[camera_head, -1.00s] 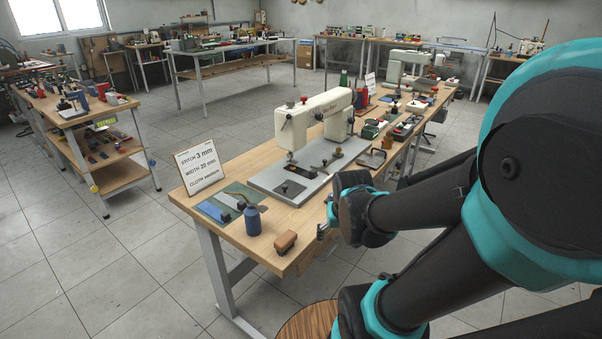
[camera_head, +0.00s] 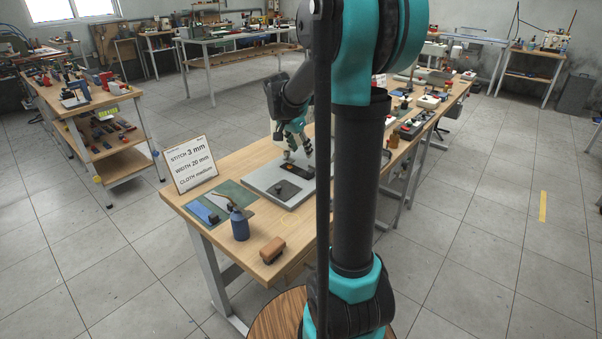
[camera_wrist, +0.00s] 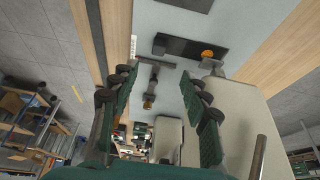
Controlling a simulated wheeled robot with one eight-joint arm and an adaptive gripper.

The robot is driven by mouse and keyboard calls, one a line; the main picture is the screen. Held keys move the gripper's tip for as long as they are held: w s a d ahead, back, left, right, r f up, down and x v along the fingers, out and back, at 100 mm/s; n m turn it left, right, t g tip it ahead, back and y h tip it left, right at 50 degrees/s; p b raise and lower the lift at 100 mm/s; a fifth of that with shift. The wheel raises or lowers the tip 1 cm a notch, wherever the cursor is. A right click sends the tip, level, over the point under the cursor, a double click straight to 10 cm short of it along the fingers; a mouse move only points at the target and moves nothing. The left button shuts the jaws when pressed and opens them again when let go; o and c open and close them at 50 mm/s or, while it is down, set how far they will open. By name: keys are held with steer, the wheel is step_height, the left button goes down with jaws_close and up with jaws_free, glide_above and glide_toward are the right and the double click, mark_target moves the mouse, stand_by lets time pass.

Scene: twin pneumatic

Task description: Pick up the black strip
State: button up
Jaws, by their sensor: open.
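A long black strip (camera_wrist: 180,46) lies on a grey machine bed (camera_wrist: 228,22) in the wrist view, with a small orange piece at its right end. In the head view, a dark strip (camera_head: 296,168) lies on the grey bed (camera_head: 272,194) just below my gripper (camera_head: 297,153). A smaller dark plate (camera_head: 286,190) lies nearer the front of the bed. In the wrist view, the fingers of my gripper (camera_wrist: 158,76) are spread apart with nothing between them. The strip appears beyond the fingertips, and I see no contact. My arm hides most of the sewing machine in the head view.
The white machine body (camera_wrist: 246,115) stands close to the right finger. A dark bracket (camera_wrist: 154,72) shows between the fingers. A sign (camera_head: 192,164), a blue bottle (camera_head: 239,224) and a brown block (camera_head: 272,250) stand on the wooden table (camera_head: 225,160) near its front end.

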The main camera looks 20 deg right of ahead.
mark_target(310, 171)
steer(key=x, duration=1.2)
steer(key=shift+s+d+f, duration=0.1)
steer(key=shift+d+f, duration=0.1)
steer(key=shift+f, duration=0.1)
steer(key=shift+c, duration=0.3)
jaws_close()
